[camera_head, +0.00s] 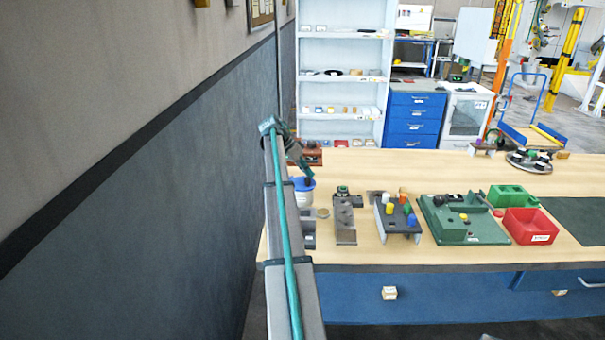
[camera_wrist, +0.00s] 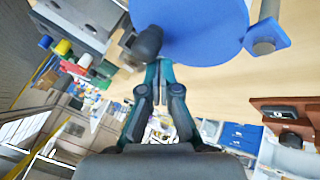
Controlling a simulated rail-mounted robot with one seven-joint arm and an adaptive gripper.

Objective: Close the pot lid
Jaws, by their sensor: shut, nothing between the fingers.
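The blue pot lid (camera_wrist: 205,32) is a round disc at the top of the wrist view, with a lug and a grey pin (camera_wrist: 264,38) at its right. A dark rounded knob (camera_wrist: 148,42) overlaps its left edge. My gripper (camera_wrist: 159,66) is shut and empty, its fingertips close to the knob and the lid's rim; I cannot tell whether they touch. In the head view the white pot (camera_head: 301,198) with its blue top stands at the table's left end, partly behind my arm. My gripper (camera_head: 308,180) is over it. The lid's exact angle is unclear.
Right of the pot are a grey fixture (camera_head: 344,220), a stand with coloured pegs (camera_head: 398,218), a green fixture (camera_head: 460,219) and a red bin (camera_head: 530,225). A brown block (camera_head: 306,153) lies behind the pot. The wall is close on the left. The table's back middle is clear.

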